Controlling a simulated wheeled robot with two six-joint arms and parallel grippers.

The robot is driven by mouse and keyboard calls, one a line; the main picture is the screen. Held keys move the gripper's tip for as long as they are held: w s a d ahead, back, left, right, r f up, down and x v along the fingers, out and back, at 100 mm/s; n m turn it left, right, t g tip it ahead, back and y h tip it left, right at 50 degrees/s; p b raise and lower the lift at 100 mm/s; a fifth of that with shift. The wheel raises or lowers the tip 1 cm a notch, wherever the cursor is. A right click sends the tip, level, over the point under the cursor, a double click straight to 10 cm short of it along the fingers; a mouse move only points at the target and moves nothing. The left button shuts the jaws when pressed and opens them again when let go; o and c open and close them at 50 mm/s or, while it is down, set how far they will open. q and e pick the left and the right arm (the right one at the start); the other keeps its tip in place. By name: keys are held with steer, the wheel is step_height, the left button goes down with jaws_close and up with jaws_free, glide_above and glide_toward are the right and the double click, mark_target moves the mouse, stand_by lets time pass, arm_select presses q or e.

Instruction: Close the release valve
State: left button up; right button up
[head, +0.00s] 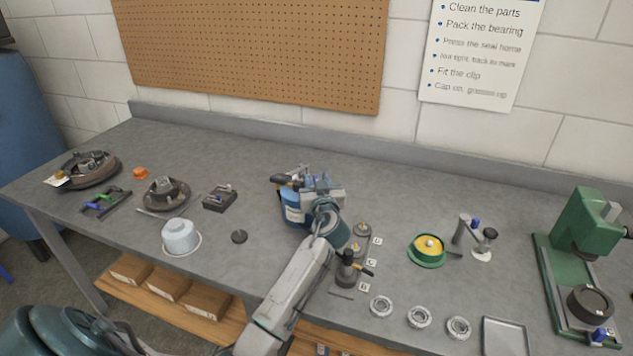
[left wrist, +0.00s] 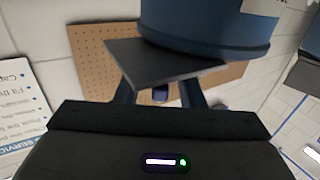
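My left gripper (head: 290,185) is over the middle of the bench, right at a blue can-like body (head: 292,212) with a pale label. The wrist hides part of this body. In the left wrist view the blue body (left wrist: 205,25) is large and close, with a rim at its lower edge in the picture. A dark flat plate (left wrist: 165,65) lies across in front of it, over the finger ends of my left gripper (left wrist: 158,85). The fingers stand apart lower down, but their tips are hidden. I cannot make out a release valve for certain. My right gripper is out of view.
A green press (head: 585,225) stands at the right. A green-and-yellow dish (head: 428,248), several metal rings (head: 420,317) and a tray (head: 503,338) lie nearer. A white tub (head: 181,236) and hub parts (head: 166,195) are at the left. Bench behind the gripper is clear.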

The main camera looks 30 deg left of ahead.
arm_select(q)
steer(key=shift+d, duration=0.1)
steer(key=b+v, duration=0.2)
steer(key=v, duration=0.5)
steer(key=shift+s+b, duration=0.2)
steer(key=shift+b, duration=0.1)
steer(key=shift+r, duration=0.1)
